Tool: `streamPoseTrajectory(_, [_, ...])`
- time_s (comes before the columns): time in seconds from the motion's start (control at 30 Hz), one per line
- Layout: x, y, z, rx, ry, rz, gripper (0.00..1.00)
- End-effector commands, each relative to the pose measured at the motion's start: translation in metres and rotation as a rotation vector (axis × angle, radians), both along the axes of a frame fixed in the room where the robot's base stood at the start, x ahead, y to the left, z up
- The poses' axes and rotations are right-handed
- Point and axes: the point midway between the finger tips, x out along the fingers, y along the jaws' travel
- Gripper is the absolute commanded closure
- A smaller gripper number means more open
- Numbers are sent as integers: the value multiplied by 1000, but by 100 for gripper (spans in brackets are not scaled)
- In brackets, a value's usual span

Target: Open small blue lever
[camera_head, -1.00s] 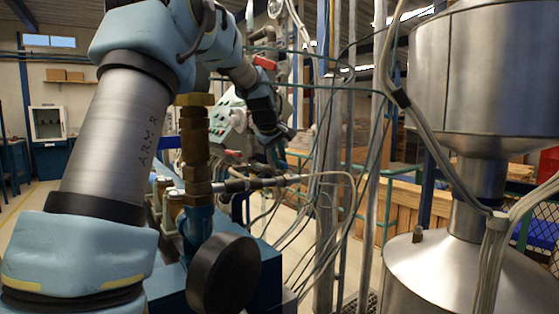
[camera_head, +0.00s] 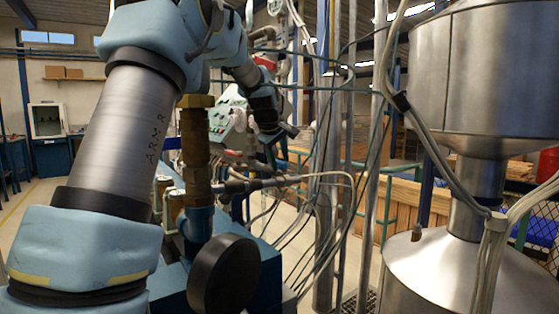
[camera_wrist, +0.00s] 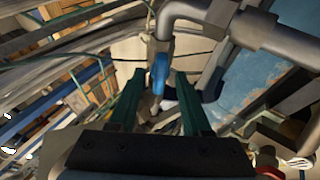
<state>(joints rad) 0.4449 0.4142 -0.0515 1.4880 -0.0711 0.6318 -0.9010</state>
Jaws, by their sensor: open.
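A small blue lever (camera_wrist: 158,74) sits on a small valve below a grey pipe in the wrist view. It lies between the tips of my gripper (camera_wrist: 159,82), with a finger on either side. My gripper is open, with gaps showing between the fingers and the lever; contact is not visible. In the head view my gripper (camera_head: 278,144) is beyond the brass fitting, near the pipes, and the small lever cannot be made out there.
A grey pipe (camera_wrist: 190,10) bends close above the lever. A dark blue part (camera_wrist: 211,88) stands right of the right finger. In the head view, a brass fitting (camera_head: 196,150), thin cables and vertical pipes (camera_head: 328,200) crowd the area. A large steel vessel (camera_head: 480,75) stands at right.

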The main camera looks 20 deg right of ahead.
Motion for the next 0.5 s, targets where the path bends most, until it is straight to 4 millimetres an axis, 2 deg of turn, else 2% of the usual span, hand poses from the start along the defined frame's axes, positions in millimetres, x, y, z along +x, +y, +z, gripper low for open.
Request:
streamPoseTrajectory(0.17, [-7, 5, 13, -2, -4, 1, 51])
streamPoseTrajectory(0.5, [-38, 26, 66, -2, -4, 0, 51])
